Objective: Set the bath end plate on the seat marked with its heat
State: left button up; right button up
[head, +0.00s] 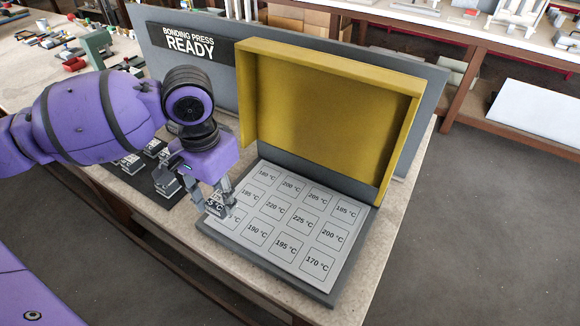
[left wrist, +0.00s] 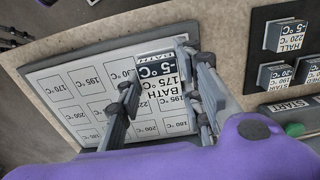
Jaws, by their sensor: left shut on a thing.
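The bath end plate is a small block marked BATH 175 °C with a dark -5 °C band, seen in the left wrist view (left wrist: 158,90) and the head view (head: 214,208). My left gripper (head: 219,196) is shut on it, a finger on each side. It is over the front-left corner of the light seat board (head: 287,205); I cannot tell whether it touches. The board's seats read from 170 °C to 225 °C. The 170 °C seat (head: 317,262) is at the front right, bare. The front-left seat is partly hidden. My right gripper is out of view.
The raised yellow press lid (head: 330,115) stands behind the board. Other plates, including HALL 220 °C (left wrist: 286,37), stand on a dark rack left of the board in the head view. A green button (left wrist: 294,129) shows in the wrist view.

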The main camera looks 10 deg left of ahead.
pick_arm(q)
jog(key=shift+w+d+f, duration=0.15)
jog(key=shift+w+f, duration=0.6)
jog(key=shift+f, duration=0.2)
jog(key=f, duration=0.3)
jog(key=shift+w+f+b, duration=0.25)
jog(key=shift+f+b, duration=0.1)
jog(key=shift+f, duration=0.05)
jog(key=shift+r, duration=0.1)
jog(key=o, duration=1.1)
jog(key=shift+f, duration=0.2)
